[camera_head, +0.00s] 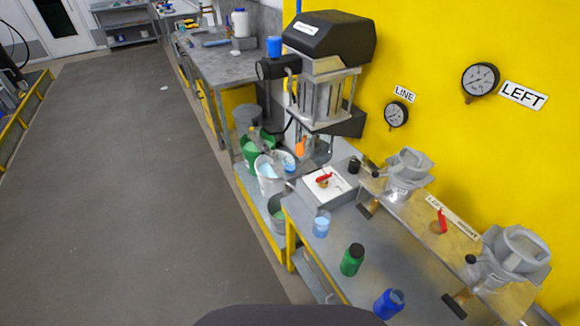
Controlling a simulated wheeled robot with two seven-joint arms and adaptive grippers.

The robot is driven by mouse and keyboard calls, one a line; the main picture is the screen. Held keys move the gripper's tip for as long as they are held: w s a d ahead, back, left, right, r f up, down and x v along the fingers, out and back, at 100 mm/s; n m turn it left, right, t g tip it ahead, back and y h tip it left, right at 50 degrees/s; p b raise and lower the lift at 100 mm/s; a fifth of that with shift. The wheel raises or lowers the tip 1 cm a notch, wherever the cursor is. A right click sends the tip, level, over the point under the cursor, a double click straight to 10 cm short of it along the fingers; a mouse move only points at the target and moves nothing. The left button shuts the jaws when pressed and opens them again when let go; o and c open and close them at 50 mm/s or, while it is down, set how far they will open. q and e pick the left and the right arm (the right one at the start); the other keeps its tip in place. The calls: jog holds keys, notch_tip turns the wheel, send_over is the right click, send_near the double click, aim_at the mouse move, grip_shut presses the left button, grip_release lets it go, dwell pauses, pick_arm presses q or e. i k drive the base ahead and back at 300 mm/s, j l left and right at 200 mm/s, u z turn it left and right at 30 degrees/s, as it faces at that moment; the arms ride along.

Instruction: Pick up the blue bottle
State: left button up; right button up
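A blue bottle (388,304) is on the grey bench (375,240) near the bottom edge of the head view, right of centre. It looks tilted in this slanted view, and its base is close to the picture's edge. A green bottle (352,261) with a dark cap stands to its upper left, apart from it. Neither of my grippers is in view, so nothing is seen touching the blue bottle.
A clear cup (321,224) with light blue liquid stands near the bench's left edge. Grey clamp-like fittings (512,257) line the bench's wall side. A motor-driven agitator (325,65) and buckets (270,172) are beyond. Open floor (130,200) lies left.

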aim_at(392, 302)
jog(key=z, duration=1.5)
